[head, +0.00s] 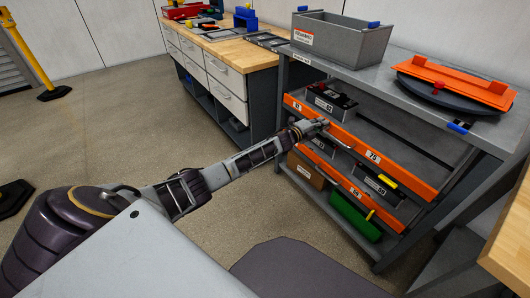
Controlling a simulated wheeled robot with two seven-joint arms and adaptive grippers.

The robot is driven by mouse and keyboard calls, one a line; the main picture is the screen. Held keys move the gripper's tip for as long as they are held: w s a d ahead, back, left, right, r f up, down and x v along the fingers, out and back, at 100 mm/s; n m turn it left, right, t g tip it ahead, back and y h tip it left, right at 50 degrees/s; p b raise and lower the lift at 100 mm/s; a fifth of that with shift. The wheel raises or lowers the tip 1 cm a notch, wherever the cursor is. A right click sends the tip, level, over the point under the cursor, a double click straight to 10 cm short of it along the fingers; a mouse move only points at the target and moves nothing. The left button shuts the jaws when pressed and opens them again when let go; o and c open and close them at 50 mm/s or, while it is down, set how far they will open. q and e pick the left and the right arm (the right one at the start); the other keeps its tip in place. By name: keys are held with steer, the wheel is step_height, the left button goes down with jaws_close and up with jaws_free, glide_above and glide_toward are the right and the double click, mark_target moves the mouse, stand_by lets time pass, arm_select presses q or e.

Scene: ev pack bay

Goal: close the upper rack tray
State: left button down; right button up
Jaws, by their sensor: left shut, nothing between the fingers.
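The upper rack tray (408,181) has a long orange front with number labels and a pale bar handle (338,138). Its front stands forward of the rack's shelf, and a dark box (331,100) shows behind its left part. My left gripper (324,122) is shut and empty, at the tray front near the left end of the handle. I cannot tell whether it touches the tray. The lower tray (336,178), also orange-fronted, sits below. My right gripper is not in view.
The grey rack's top (373,75) carries a grey bin (341,42) and an orange fixture (455,82) on a dark disc. A green box (355,216) and a brown box (305,170) sit low in the rack. A wood-topped drawer bench (236,55) stands left. The floor before it is clear.

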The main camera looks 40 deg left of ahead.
arm_select(q)
steer(key=shift+w+d+r, duration=0.15)
steer(key=shift+w, duration=0.35)
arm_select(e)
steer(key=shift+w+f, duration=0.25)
arm_select(q)
steer(key=shift+r, duration=0.15)
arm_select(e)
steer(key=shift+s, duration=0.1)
